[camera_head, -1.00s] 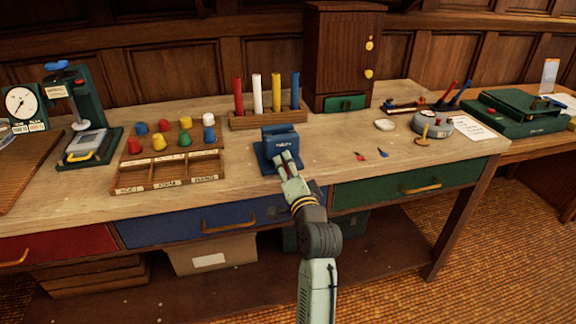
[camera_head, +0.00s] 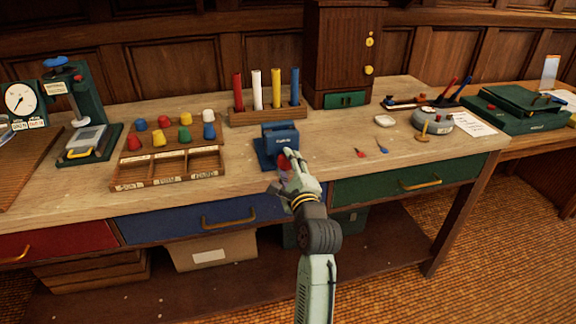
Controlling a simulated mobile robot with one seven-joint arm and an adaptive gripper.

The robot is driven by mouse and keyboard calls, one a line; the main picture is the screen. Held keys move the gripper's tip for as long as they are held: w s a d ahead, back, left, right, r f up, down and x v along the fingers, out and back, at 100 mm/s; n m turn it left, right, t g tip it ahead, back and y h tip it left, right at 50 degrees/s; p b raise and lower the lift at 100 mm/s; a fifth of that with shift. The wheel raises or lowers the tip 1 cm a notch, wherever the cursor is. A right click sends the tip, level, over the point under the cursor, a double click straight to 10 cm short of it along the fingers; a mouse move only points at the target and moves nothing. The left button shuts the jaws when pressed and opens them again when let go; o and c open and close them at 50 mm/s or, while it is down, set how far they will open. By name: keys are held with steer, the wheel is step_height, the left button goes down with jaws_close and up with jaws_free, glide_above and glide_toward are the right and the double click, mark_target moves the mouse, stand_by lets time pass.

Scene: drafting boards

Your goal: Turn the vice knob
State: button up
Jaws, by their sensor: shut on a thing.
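The blue vice (camera_head: 279,140) stands near the front edge of the wooden bench, in the middle of the head view. My gripper (camera_head: 284,166) is at the vice's front side, with its fingers closed around a small red part, the vice knob (camera_head: 283,162). Most of the knob is hidden by the fingers. My arm reaches up to it from below, in front of the bench.
A tray of colored caps (camera_head: 170,165) lies left of the vice. A rack of colored tubes (camera_head: 268,116) and a brown cabinet (camera_head: 342,55) stand behind. Small red and blue tools (camera_head: 382,148) lie to the right. Drawers (camera_head: 220,219) are below the front edge.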

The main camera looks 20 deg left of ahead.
steer(key=shift+m, duration=2.2)
steer(key=o, duration=1.2)
steer(key=shift+c, duration=0.2)
steer(key=shift+s, duration=0.1)
steer(key=v, duration=1.2)
